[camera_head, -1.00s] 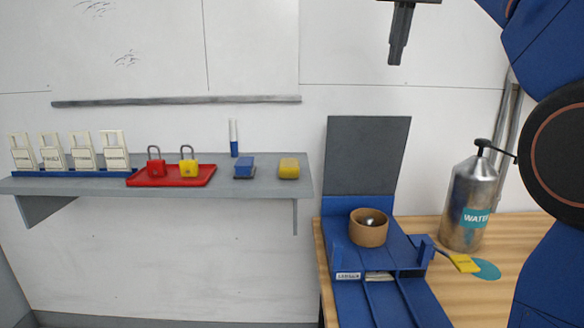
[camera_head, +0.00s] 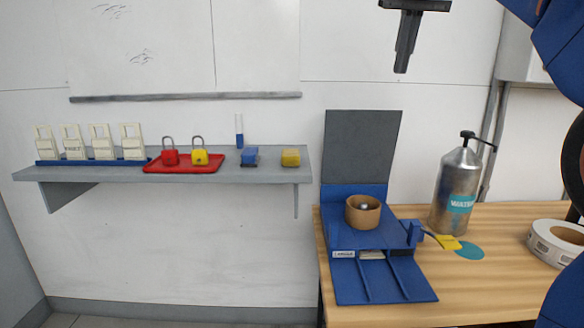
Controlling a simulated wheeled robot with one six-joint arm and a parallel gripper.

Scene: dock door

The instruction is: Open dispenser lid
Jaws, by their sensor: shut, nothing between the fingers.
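A blue dispenser-like unit (camera_head: 345,285) sits on the wooden table. A dark grey panel (camera_head: 362,147) stands upright at its back; it looks like a raised lid, but I cannot see a hinge. A tan ring or cup (camera_head: 351,216) with a shiny ball (camera_head: 364,206) inside sits on the unit. Its front has slots with a white label. A yellow tag (camera_head: 447,242) is beside its right side. My gripper (camera_head: 401,68) is shut and empty, pointing down high in front of the white wall, above the grey panel in the picture and apart from everything.
A metal water bottle (camera_head: 456,190) with a black pump stands right of the unit, near a teal disc (camera_head: 469,251). A white roll (camera_head: 559,244) lies at the table's right. At left, a grey shelf (camera_head: 100,177) holds white tags, padlocks on a red tray, a marker and two blocks.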

